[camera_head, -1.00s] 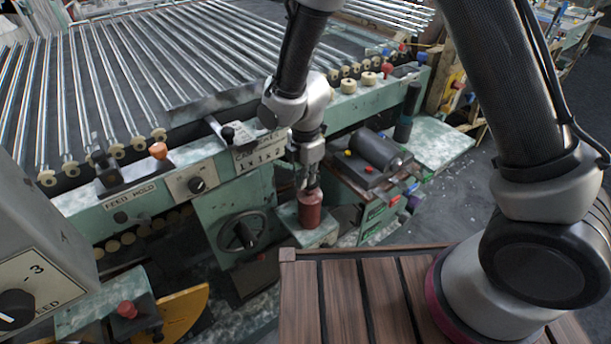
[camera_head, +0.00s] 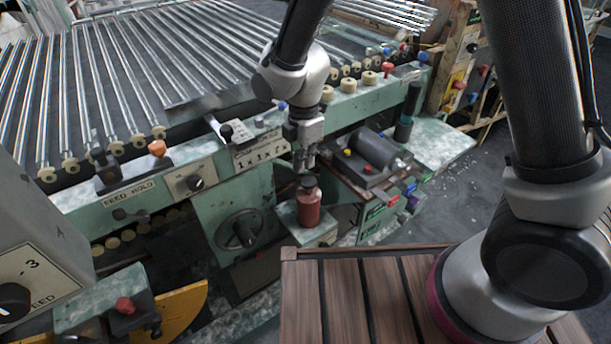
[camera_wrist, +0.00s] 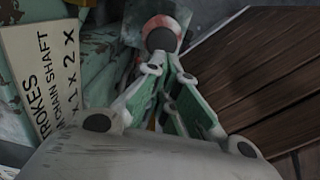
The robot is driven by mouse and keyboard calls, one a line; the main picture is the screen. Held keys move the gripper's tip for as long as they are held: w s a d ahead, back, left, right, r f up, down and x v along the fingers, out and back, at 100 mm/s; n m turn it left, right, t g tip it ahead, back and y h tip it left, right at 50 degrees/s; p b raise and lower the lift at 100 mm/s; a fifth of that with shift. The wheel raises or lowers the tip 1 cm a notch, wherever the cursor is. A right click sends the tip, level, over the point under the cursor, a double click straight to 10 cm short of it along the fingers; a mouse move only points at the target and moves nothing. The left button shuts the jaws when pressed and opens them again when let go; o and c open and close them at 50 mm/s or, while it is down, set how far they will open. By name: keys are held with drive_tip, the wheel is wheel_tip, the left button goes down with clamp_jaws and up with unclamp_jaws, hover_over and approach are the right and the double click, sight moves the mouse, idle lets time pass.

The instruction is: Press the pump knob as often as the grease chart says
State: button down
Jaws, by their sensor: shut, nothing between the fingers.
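The pump is a red cylinder (camera_head: 308,208) with a black knob (camera_head: 308,182) on top, standing upright on a pale green ledge. The wrist view shows the black knob (camera_wrist: 161,39) and a red rim around it beyond the fingertips. My gripper (camera_head: 304,168) is shut and empty, pointing down just above the knob, with a small gap seemingly between them. The grease chart (camera_head: 262,154) is a pale plate behind the gripper, left of it. In the wrist view the chart (camera_wrist: 38,75) is cut off; "STROKES", "MAIN SHAFT" and "1 x 2 x" can be read.
A black handwheel (camera_head: 240,232) is left of the pump. A dark motor (camera_head: 375,152) stands on the right. An orange knob (camera_head: 157,148) and a rotary switch (camera_head: 195,183) sit on the machine's front rail. A wooden slatted deck (camera_head: 345,300) lies in front.

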wheel_tip(320, 180, up, 6)
drive_tip(key=shift+r, duration=0.2)
idle(0.7)
